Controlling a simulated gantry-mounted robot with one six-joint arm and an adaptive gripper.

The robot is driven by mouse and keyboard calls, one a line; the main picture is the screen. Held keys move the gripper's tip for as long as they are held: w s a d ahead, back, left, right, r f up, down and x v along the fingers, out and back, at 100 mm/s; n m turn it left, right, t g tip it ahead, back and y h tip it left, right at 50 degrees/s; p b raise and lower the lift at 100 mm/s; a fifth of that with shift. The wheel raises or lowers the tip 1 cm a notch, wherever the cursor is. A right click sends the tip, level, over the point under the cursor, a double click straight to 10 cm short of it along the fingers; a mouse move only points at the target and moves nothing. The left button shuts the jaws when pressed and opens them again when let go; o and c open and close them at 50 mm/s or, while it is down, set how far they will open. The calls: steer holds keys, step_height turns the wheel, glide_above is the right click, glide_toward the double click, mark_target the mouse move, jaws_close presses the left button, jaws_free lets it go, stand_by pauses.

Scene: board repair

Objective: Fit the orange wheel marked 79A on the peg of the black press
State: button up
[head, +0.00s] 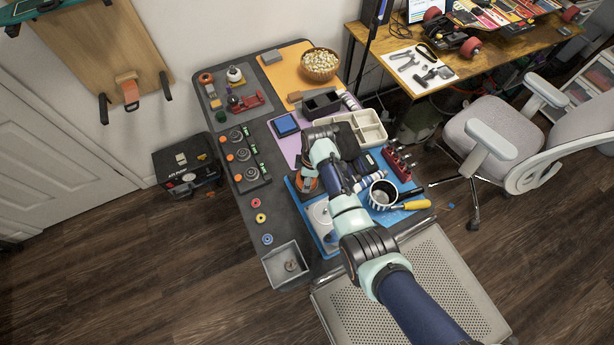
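My arm reaches in from the lower right over the blue mat. My gripper is mostly hidden under my own wrist, so I cannot see its fingers or whether it holds anything. A round orange and dark thing (308,185) shows beside my wrist above the blue mat; I cannot tell whether it is the wheel, and no 79A marking is readable. An orange ring (205,78) also lies on the grey mat at the far left. Several black units (243,155) with round knobs stand at the table's left; which one is the press, and its peg, I cannot make out.
Small pink, yellow (260,217) and blue (267,239) rings lie along the left edge. A grey bin (288,264) stands at the front corner. A striped mug (382,194), a divided tray (354,130) and a red rack (398,162) crowd the right side.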

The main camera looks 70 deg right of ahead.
stand_by(0.4)
steer(key=o, duration=1.3)
steer(key=shift+f, duration=0.1)
steer(key=shift+o, duration=0.3)
step_height(320, 180, up, 7)
steer(key=p, duration=0.7)
